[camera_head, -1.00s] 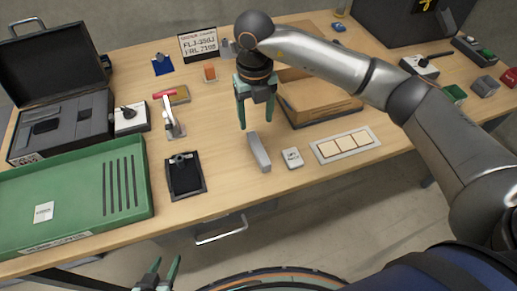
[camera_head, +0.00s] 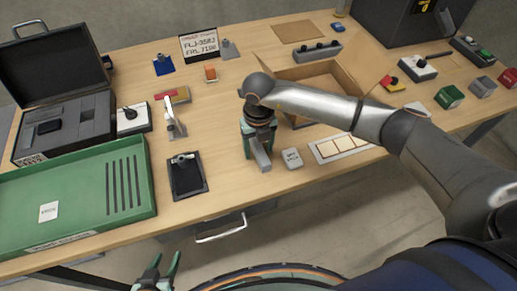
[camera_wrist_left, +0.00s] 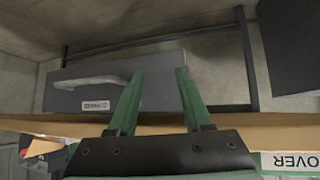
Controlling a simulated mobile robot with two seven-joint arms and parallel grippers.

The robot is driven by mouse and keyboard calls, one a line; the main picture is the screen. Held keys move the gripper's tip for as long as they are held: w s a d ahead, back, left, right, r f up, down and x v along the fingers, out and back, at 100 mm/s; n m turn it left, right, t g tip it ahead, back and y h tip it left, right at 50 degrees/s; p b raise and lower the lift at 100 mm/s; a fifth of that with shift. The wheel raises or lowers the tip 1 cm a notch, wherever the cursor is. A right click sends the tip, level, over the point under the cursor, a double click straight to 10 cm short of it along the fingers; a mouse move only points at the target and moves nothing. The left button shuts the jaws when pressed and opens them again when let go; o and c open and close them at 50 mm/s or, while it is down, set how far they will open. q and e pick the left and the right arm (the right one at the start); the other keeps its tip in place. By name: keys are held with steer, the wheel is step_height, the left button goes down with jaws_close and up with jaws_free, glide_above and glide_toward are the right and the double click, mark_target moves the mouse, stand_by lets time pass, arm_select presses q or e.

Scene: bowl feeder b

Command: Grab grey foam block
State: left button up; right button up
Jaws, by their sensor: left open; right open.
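A narrow grey block (camera_head: 263,160), which looks like the grey foam block, stands on the table near its front edge in the head view. My right gripper (camera_head: 259,149) is lowered over it, open, with its green fingers around the block's far part. The block's near end shows; its far part is hidden by the gripper, and I cannot tell whether the fingers touch it. My left gripper (camera_head: 166,257) is open and empty in front of the table, low in the head view. In the left wrist view its two fingers (camera_wrist_left: 159,72) are apart before a grey drawer front.
A small light grey piece (camera_head: 292,158) lies just right of the block. A white tray with beige squares (camera_head: 318,153) is further right. A black clamp plate (camera_head: 187,185) and a green tray (camera_head: 140,166) are left.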

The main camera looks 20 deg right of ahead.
jaws_close()
stand_by(0.4)
steer(key=shift+r, duration=0.1)
